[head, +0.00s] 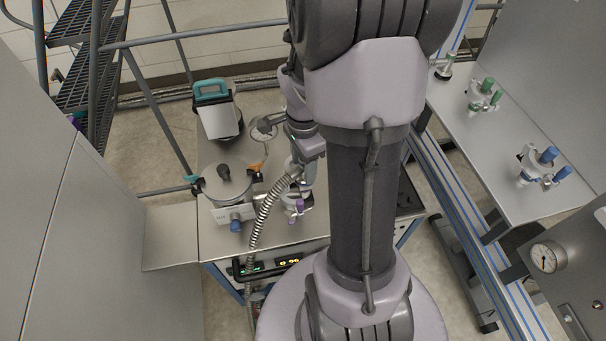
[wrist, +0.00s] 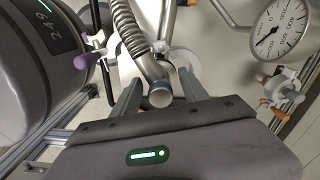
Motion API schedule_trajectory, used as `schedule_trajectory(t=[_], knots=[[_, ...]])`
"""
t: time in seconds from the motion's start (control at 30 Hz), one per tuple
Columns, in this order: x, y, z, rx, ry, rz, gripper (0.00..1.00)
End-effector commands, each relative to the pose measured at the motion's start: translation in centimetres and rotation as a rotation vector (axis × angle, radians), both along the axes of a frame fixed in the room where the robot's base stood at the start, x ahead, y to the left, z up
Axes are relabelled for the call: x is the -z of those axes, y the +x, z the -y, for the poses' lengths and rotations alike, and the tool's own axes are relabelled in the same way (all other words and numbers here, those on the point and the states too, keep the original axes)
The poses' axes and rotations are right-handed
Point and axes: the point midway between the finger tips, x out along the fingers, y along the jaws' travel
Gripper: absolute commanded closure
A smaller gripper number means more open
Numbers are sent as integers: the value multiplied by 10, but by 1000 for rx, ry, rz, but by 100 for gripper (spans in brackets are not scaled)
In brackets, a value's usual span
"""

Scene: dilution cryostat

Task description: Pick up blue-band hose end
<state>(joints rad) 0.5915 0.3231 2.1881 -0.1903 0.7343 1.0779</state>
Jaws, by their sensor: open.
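The blue-band hose end (wrist: 160,96) shows in the middle of the wrist view, a short metal tube with a bluish ring at its near rim. It joins a ribbed metal hose (wrist: 128,32) that runs up out of the picture. My gripper (wrist: 158,84) is open, with one finger on each side of the hose end. I cannot tell whether either finger touches it. In the head view the ribbed hose (head: 263,212) curves from below my wrist down to the front of the bench. My fingertips and the hose end are hard to make out there.
A purple-handled valve (head: 297,208) stands close to the hose on the bench. A lidded pot (head: 224,183) and a teal-topped device (head: 211,92) are left of it. A dial gauge (wrist: 279,28) is at upper right in the wrist view. A right-hand shelf (head: 499,160) holds green- and blue-handled valves.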

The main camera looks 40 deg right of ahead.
Motion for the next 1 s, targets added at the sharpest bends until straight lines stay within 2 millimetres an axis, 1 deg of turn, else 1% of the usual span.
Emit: schedule_trajectory(t=[0.13,0.17,0.3,0.37,0.4,0.77,0.87,1.0], knots=[[-2,0,0,0,-1,2,48],[-2,0,0,0,-1,2,52],[-2,0,0,0,-1,2,80],[-2,0,0,0,-1,2,91],[-2,0,0,0,-1,2,99],[-3,1,1,0,-2,3,100],[-20,1,1,0,-2,5,100],[-61,1,1,0,-4,6,100]])
